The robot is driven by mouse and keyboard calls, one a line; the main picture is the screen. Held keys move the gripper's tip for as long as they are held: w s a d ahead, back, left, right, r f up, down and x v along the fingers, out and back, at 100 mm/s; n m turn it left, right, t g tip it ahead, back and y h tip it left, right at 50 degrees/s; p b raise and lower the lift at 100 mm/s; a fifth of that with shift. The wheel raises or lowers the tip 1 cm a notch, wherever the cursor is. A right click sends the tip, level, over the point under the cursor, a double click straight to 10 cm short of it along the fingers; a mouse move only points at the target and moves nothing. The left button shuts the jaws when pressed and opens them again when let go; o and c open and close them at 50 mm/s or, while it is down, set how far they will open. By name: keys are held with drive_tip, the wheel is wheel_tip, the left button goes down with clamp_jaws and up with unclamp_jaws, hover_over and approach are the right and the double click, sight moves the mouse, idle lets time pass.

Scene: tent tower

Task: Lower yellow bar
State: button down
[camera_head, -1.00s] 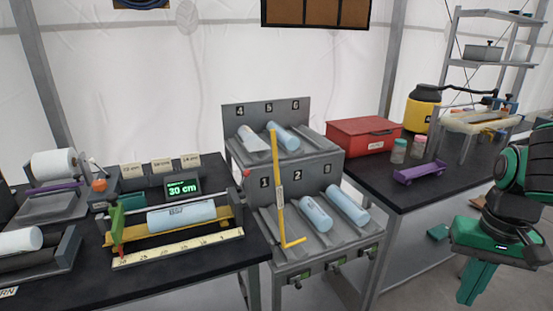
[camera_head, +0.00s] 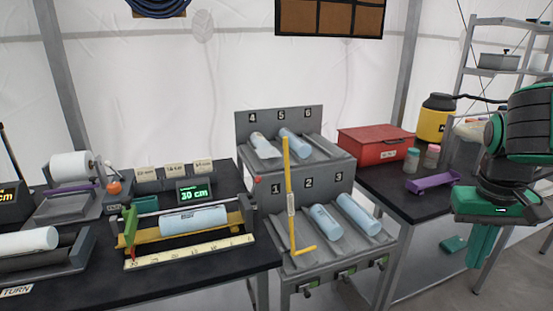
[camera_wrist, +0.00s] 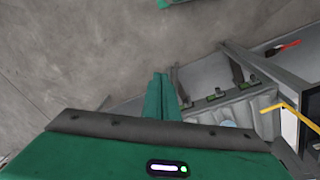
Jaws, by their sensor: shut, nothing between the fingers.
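The yellow bar (camera_head: 287,185) stands upright in front of the grey two-tier rack (camera_head: 245,125), with its bottom bent to the right over the lower tier. A pale label sits near its middle. In the wrist view, part of a yellow bar (camera_wrist: 288,107) shows at the right edge. My gripper (camera_head: 482,258) is at the right of the head view, pointing down, well apart from the bar. In the wrist view my gripper's fingers (camera_wrist: 162,92) are together and hold nothing.
Pale blue cylinders lie in the rack slots. The left table (camera_head: 190,295) carries a measuring cradle with a cylinder and a 30 cm display (camera_head: 194,192). The right table (camera_head: 445,207) holds a red box (camera_head: 378,143), jars and a purple holder (camera_head: 431,182). Grey floor lies below my gripper.

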drive_tip(key=w+a+r+n+t+h, duration=0.1)
drive_tip(key=w+a+r+n+t, duration=0.1)
drive_tip(key=w+a+r, duration=0.5)
drive_tip(key=w+a+r+n+t+h, duration=0.1)
drive_tip(key=w+a+r+n, duration=0.3)
drive_tip(key=w+a, duration=0.55)
drive_tip(key=s+a+r+n+t, duration=0.1)
drive_tip(key=s+a+r, duration=0.15)
drive_tip(key=a, duration=0.65)
drive_tip(key=s+a+r+t, duration=0.1)
drive_tip(key=a+r, duration=0.3)
drive_tip(key=a, duration=0.5)
drive_tip(key=s+a+r+n+t, duration=0.15)
drive_tip(key=a+r, duration=0.25)
drive_tip(key=a, duration=0.5)
drive_tip(key=d+r+x, duration=0.1)
drive_tip(key=d+x, duration=0.1)
drive_tip(key=x, duration=0.9)
drive_tip(key=shift+w+d+f+y, duration=0.15)
drive_tip(key=shift+w+d+y, duration=0.1)
drive_tip(key=shift+y, duration=0.05)
